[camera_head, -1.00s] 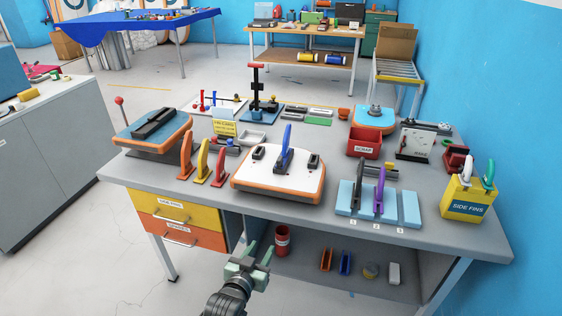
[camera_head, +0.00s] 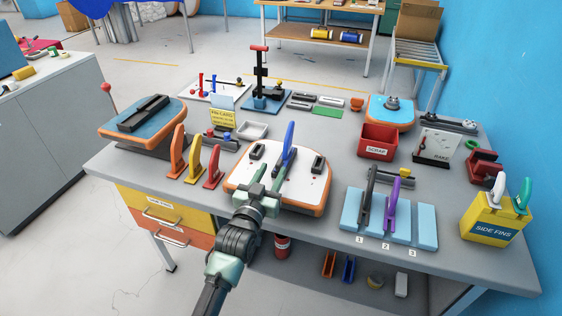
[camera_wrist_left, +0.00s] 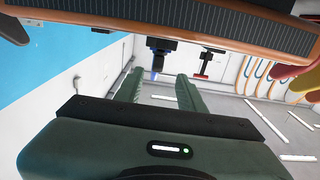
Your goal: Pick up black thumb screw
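I cannot single out a black thumb screw in either view. Small dark parts lie about the bench, too small to name. My left gripper (camera_head: 270,174) is over the front part of the white, orange-rimmed board (camera_head: 304,188), just in front of the blue fin (camera_head: 289,137) standing on it. In the left wrist view, which looks upside down, the two green fingers (camera_wrist_left: 160,77) are apart with nothing between them. My right gripper is in neither view.
Orange, yellow and red fins (camera_head: 194,163) stand left of the board. A blue rack (camera_head: 425,222) with black and purple fins is at the right. A red scrap bin (camera_head: 378,143), a grey tray (camera_head: 252,130) and a yellow side-fins box (camera_head: 494,221) stand on the grey bench (camera_head: 330,225).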

